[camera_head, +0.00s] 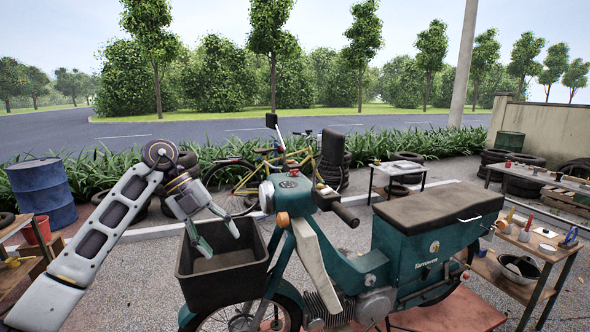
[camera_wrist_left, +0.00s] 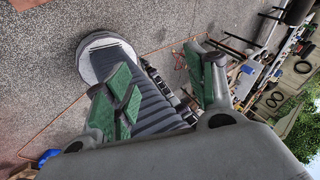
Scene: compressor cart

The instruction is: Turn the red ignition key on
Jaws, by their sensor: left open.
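A teal motorbike (camera_head: 290,195) with a black seat stands in front of me, its front to the left. My left gripper (camera_head: 219,242) is open and empty, pointing down over the black front basket (camera_head: 223,283), left of the handlebar. In the left wrist view its two green-padded fingers (camera_wrist_left: 158,65) are spread with nothing between them. My right gripper is in neither view.
A black handlebar grip (camera_head: 346,214) sticks out toward me. A yellow bicycle (camera_head: 262,168) leans behind the motorbike. A blue barrel (camera_head: 42,192) stands at left. A workbench (camera_head: 525,290) with tools stands at right.

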